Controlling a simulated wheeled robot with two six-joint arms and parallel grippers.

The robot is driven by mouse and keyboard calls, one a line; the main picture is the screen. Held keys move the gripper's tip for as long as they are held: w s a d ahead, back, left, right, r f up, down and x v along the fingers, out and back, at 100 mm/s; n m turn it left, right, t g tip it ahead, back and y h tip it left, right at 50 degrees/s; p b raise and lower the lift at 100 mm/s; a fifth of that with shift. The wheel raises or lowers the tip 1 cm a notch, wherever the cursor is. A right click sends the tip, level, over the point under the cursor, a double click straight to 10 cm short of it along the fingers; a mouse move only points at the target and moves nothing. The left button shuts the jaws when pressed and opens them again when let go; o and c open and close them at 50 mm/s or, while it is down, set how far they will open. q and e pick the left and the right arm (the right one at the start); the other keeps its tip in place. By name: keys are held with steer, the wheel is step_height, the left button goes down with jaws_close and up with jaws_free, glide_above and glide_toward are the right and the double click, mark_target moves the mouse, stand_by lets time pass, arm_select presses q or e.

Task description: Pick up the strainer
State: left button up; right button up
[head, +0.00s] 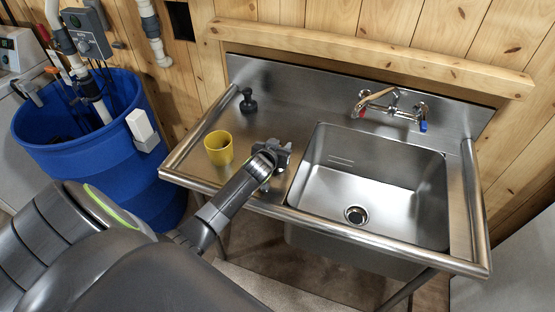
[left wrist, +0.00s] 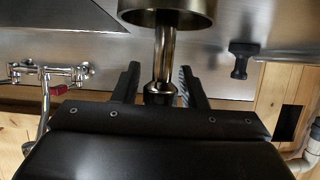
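The strainer (left wrist: 168,16) shows in the left wrist view as a metal cup at the top edge, with a narrow stem and a dark knob at its end. The cup is cut off by the frame. My left gripper (left wrist: 160,75) has its two black fingers apart, one on each side of the stem, with a gap visible on the left side. In the head view my left gripper (head: 275,152) is low over the steel counter, left of the sink basin, and mostly hides the strainer. My right gripper is not in view.
A yellow cup (head: 219,149) stands left of my gripper on the counter (head: 265,108). A black stopper (head: 248,101) stands behind it. The sink basin (head: 372,185) is empty, with a faucet (head: 392,108) at its back. A blue tub (head: 90,150) stands at the left.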

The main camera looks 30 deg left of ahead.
arm_select(q)
jaws_close()
